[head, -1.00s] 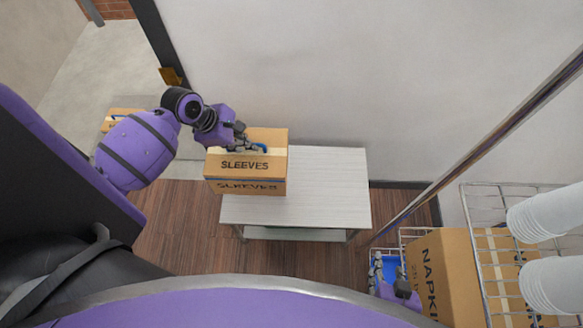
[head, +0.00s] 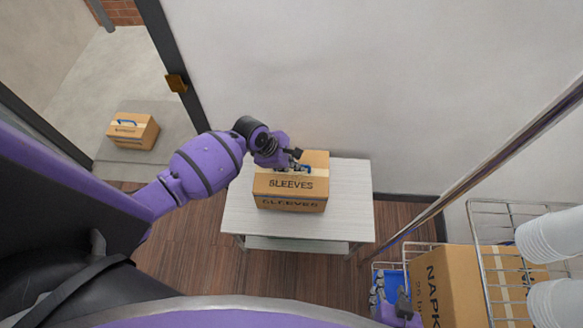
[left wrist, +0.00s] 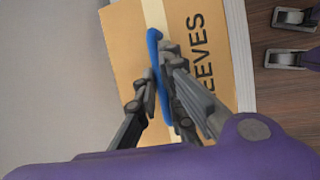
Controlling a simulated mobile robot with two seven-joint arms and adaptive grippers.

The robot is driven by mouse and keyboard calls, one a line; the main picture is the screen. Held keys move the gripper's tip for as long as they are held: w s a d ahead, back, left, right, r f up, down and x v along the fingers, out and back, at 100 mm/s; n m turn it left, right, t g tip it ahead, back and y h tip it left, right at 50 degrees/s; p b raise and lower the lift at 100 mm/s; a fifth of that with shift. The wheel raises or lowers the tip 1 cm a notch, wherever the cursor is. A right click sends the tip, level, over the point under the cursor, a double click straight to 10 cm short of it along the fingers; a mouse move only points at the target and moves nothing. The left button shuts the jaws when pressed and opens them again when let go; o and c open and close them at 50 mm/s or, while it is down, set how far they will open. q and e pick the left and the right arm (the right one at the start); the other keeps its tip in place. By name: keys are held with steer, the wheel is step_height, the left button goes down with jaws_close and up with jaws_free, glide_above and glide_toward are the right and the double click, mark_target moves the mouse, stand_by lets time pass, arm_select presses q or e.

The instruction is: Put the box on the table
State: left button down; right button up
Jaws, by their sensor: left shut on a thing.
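The cardboard box marked SLEEVES (head: 291,185) is over the middle of the white table (head: 346,205). Whether its bottom touches the tabletop I cannot tell. My left gripper (head: 293,167) is at the box's top, shut on its blue handle. The left wrist view shows the handle (left wrist: 155,60) between the fingers (left wrist: 163,95), with the box (left wrist: 128,50) just beyond. My right gripper (head: 378,294) is low at the right, in front of a blue bin, away from the table. Its fingers are too small to judge.
Another box with a blue handle (head: 133,131) lies on the floor beyond the doorway at the left. A napkin box (head: 452,285) and stacked white cups (head: 552,236) are on a wire rack at the right. The wall is close behind the table.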

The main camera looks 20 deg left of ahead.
mark_target(293, 171)
arm_select(q)
step_height(293, 171, down, 3)
steer(key=shift+f+b, duration=0.15)
steer(key=shift+b, duration=0.2)
steer(key=shift+w, duration=0.1)
arm_select(e)
steer(key=shift+s+d+f, duration=0.2)
steer(key=shift+f, duration=0.05)
arm_select(q)
steer(key=shift+d, duration=0.1)
steer(key=c, duration=1.9)
jaws_free()
steer(key=shift+o, duration=0.2)
arm_select(e)
steer(key=shift+s+d+f, duration=0.15)
steer(key=shift+s+d, duration=0.05)
